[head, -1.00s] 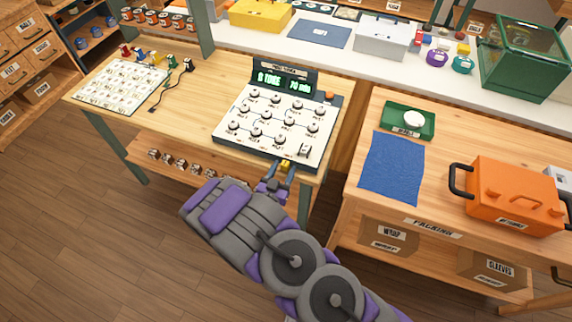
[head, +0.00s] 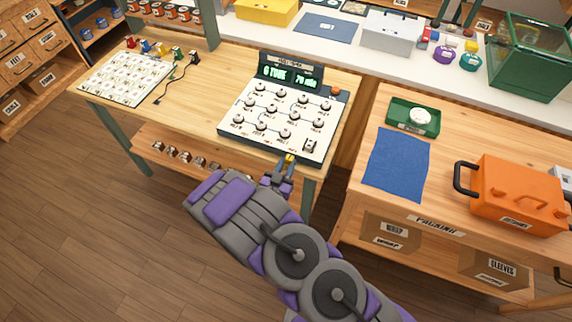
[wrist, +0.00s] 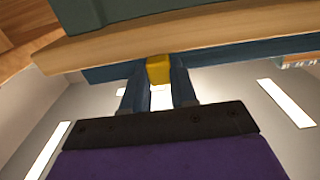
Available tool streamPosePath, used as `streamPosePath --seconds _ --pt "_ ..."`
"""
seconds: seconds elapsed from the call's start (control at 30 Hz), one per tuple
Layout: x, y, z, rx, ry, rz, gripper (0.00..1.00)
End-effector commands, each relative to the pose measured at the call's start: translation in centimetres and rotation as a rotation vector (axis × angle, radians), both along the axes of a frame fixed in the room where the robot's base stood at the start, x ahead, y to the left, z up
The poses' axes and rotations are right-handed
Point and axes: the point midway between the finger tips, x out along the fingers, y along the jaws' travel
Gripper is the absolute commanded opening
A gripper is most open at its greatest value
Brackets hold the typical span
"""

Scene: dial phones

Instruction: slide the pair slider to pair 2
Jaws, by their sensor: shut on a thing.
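The console (head: 228,130) is a pale sloped panel with rows of round knobs and a lit green display (head: 290,75), standing on the wooden bench. The pair slider appears to be the yellow knob (head: 290,159) at the console's front edge, right of centre. My gripper (head: 287,167) is at that edge from the front, its two fingers either side of the yellow knob. In the wrist view, the gripper (wrist: 159,82) is shut on the yellow knob (wrist: 159,68), just under the wooden edge. The slider's markings are not readable.
A keyed white board (head: 125,80) and small coloured plugs lie on the bench to the left. A second bench at right holds a blue cloth (head: 396,163), a green tray (head: 396,122) and an orange case (head: 515,192). A gap separates the benches.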

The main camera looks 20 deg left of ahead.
Motion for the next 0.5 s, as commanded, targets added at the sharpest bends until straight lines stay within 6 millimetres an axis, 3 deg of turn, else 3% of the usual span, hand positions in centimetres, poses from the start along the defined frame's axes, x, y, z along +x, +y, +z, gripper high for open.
streamPosePath --seconds 0.27,0.5 --pt "0.0 0.6 0.1 0.001 -0.001 0.001 0.0" --pt "0.3 4.4 0.1 0.002 0.001 0.001 0.0"
